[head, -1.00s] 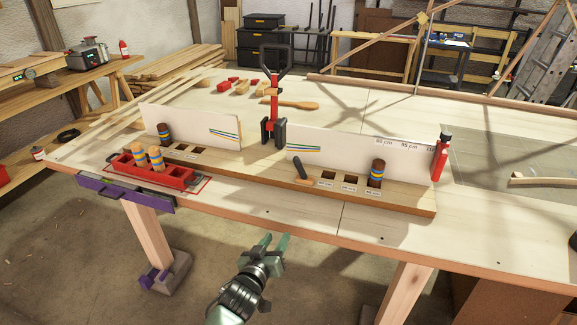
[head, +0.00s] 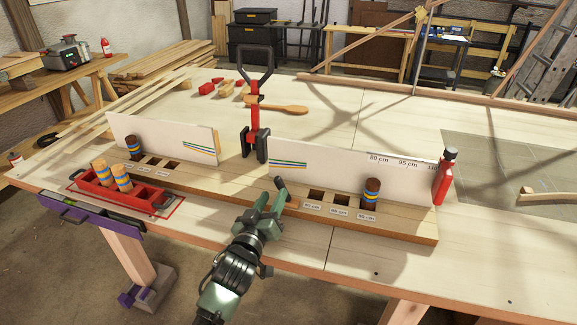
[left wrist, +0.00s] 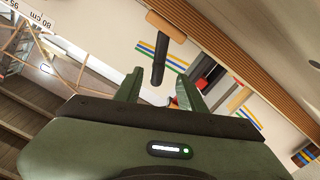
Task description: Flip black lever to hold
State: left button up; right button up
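A small black lever (left wrist: 158,65) with a wooden piece (left wrist: 166,25) at its base shows in the left wrist view. In the head view the lever's dark end (head: 279,181) shows just past the gripper; the rest is mostly hidden. My left gripper (left wrist: 160,88) is open. Its two green fingers stand on either side of the lever's free end, and I cannot tell whether they touch it. In the head view the left gripper (head: 271,192) reaches over the front edge of the slotted wooden board (head: 415,222). My right gripper is not in view.
A red clamp (head: 254,125) with a black loop handle stands behind the board, between white panels (head: 340,170). A striped peg (head: 371,192) stands right of the gripper. A red tray (head: 135,196) with pegs is at the left. The bench's right front is clear.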

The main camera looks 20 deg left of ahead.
aim_at(277, 185)
pick_arm(q)
jog(key=shift+w+r, duration=0.2)
jog(key=shift+w, duration=0.8)
jog(key=w, duration=0.4)
jog(key=shift+w+d+r+p, duration=0.1)
jog(key=shift+r+p, duration=0.2)
jog(key=shift+p, duration=0.1)
jog(key=shift+w+f, duration=0.15)
jog(key=shift+w, duration=1)
grip_shut()
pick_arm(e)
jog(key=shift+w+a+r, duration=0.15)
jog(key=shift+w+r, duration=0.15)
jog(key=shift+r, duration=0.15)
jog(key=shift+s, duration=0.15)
